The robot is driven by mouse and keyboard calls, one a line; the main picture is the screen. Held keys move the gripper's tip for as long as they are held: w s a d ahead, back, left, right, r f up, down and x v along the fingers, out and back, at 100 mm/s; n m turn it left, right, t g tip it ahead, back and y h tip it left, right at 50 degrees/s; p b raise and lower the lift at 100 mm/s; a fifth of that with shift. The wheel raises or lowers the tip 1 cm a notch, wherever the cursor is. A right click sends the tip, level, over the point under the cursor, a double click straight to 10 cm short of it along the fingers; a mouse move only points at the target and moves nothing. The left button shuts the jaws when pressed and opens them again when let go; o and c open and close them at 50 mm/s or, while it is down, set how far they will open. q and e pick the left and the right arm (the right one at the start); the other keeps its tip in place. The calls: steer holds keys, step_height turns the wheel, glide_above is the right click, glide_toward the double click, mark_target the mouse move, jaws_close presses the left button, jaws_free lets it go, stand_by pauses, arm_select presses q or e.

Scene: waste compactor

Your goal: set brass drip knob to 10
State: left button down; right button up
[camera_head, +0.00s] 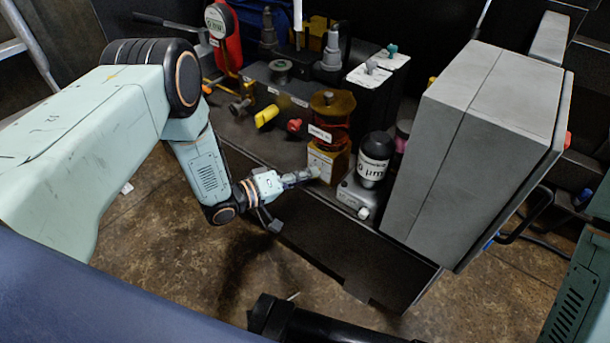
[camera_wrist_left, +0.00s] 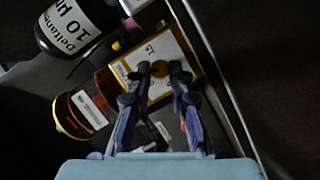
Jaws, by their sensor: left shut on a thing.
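The brass drip knob (camera_wrist_left: 160,68) is a small round knob on a white dial face with yellow edges (camera_wrist_left: 152,48). A printed 15 can be read on the dial; the other marks are too small to read. My left gripper (camera_wrist_left: 162,70) is shut on the knob, with one finger on each side of it. In the head view, my left gripper (camera_head: 313,174) reaches in from the left to the front of the yellow and white dial block (camera_head: 328,158), below the amber reservoir (camera_head: 331,106). The gripper hides the knob there.
A black-and-white filter bowl (camera_head: 375,158) stands just right of the dial block. A large grey box (camera_head: 475,140) stands farther right. Yellow (camera_head: 266,116) and red (camera_head: 294,125) knobs are to the left. The floor in front is open.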

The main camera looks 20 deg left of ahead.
arm_select(q)
steer(key=c, duration=1.2)
jaws_free()
steer(key=v, duration=1.2)
